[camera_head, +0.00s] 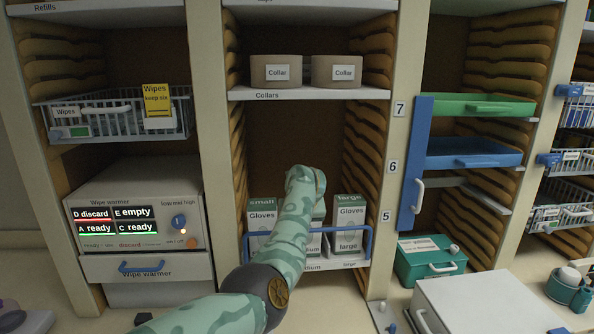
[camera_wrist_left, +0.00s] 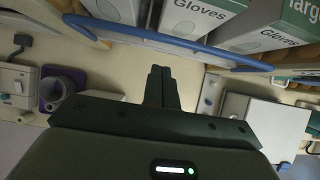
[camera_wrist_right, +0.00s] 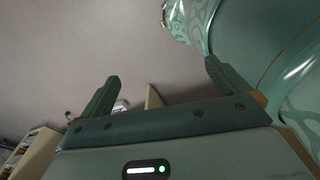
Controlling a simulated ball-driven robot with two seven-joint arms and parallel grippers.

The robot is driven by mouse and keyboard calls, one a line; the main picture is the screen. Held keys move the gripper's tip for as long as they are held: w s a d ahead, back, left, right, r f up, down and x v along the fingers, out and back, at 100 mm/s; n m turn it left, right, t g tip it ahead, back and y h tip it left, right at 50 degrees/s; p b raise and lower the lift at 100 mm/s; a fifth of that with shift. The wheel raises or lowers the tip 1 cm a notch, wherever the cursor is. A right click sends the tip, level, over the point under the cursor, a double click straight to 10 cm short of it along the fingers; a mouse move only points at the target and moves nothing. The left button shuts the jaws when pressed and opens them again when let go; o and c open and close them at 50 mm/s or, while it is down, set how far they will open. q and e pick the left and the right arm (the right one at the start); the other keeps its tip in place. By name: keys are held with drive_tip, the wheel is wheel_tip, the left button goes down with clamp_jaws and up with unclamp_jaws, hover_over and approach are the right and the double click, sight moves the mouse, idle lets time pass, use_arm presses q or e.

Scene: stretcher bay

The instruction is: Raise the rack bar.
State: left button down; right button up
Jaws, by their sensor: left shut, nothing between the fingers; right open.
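The rack bar (camera_head: 369,243) is a blue rail across the front of the gloves shelf in the head view; my left arm covers its middle. In the left wrist view the bar (camera_wrist_left: 190,45) runs slanting just beyond the fingertips, in front of the glove boxes. My left gripper (camera_wrist_left: 160,70) is shut and empty close to the bar; I cannot tell whether they touch. In the head view it is hidden behind my arm. My right gripper (camera_wrist_right: 162,72) is open and empty, away from the rack, facing a plain pale surface. It is out of the head view.
Small (camera_head: 262,213) and large (camera_head: 348,214) glove boxes stand behind the bar; the middle one is mostly hidden. Above is the collars shelf (camera_head: 310,94). A wipe warmer (camera_head: 140,205) stands left, a green case (camera_head: 430,262) and a white box (camera_head: 490,305) right.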

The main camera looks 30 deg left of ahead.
use_arm(q)
wheel_tip(320, 180, up, 17)
drive_tip(key=b, duration=0.1)
drive_tip(key=shift+w+d+r+b, duration=0.15)
drive_tip(key=shift+w+b, duration=0.1)
drive_tip(key=shift+b, duration=0.05)
use_arm(e)
drive_tip(key=shift+w+a+f, duration=0.2)
drive_tip(key=shift+w+f, duration=0.4)
drive_tip(key=shift+f, duration=0.25)
use_arm(q)
drive_tip(key=shift+w, duration=0.1)
use_arm(e)
drive_tip(key=shift+w, duration=0.1)
